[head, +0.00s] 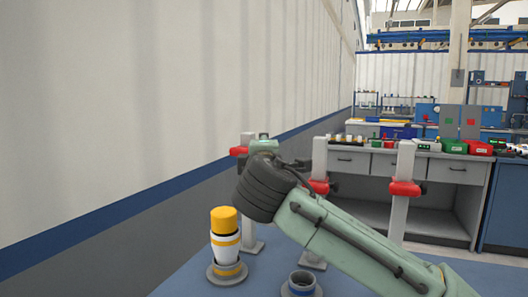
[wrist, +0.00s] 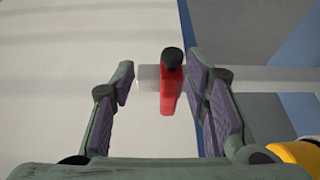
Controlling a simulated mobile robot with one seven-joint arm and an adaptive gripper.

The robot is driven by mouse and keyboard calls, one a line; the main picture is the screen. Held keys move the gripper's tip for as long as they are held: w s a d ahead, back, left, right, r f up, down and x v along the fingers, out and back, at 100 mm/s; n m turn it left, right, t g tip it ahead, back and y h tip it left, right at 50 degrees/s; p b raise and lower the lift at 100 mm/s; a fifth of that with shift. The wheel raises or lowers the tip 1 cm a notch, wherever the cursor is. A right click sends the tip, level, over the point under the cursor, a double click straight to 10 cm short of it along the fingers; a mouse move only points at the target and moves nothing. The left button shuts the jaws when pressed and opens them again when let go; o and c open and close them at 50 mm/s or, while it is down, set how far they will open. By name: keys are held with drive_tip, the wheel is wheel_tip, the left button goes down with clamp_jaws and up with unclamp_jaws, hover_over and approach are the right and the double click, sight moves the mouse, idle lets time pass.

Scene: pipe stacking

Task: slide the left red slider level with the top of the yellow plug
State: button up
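The left red slider (head: 238,151) sits near the top of the left grey post (head: 249,227), and appears higher in the head view than the top of the yellow plug (head: 223,219). The plug stands on a white pipe stack with yellow bands; its edge also shows in the wrist view (wrist: 298,153). My gripper (wrist: 162,82) is open around the red slider (wrist: 169,88) with its black knob. The left finger is clearly apart from it; the right finger is close, and contact is unclear. In the head view my wrist mostly hides the gripper.
A middle post with a red slider (head: 318,187) and a right post with a red slider (head: 405,189) stand to the right. A short dark pipe base (head: 302,284) is on the blue table (head: 195,284). A wall (head: 120,110) runs along the left.

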drive_tip(key=s, duration=0.8)
drive_tip(key=shift+s+d+b, duration=0.2)
drive_tip(key=shift+d+b, duration=0.1)
drive_tip(key=shift+d, duration=0.05)
drive_tip(key=shift+f, duration=0.1)
idle(0.3)
